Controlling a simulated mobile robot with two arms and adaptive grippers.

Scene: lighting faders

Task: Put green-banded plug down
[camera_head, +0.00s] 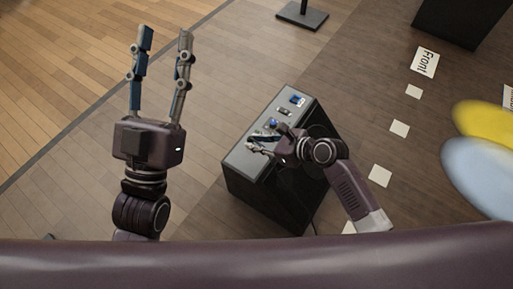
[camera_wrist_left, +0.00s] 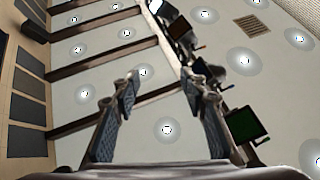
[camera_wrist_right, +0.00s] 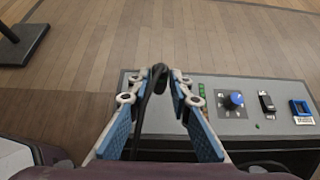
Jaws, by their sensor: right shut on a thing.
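My right gripper (camera_wrist_right: 160,82) is shut on a black plug (camera_wrist_right: 159,72) with a dark cable (camera_wrist_right: 142,115) running back between its fingers. I cannot make out a green band on the plug. In the head view the right gripper (camera_head: 254,142) is over the left part of a grey-topped console (camera_head: 242,164). In the right wrist view the plug is by the left end of the console top (camera_wrist_right: 240,82); whether it touches the top I cannot tell. My left gripper (camera_head: 165,38) is raised, open and empty, well left of the console.
On the console are small green marks (camera_wrist_right: 201,92), a blue knob (camera_wrist_right: 234,100), a black part (camera_wrist_right: 266,101) and a blue square frame (camera_wrist_right: 300,108). A dark stand base (camera_head: 302,16) is on the floor beyond.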

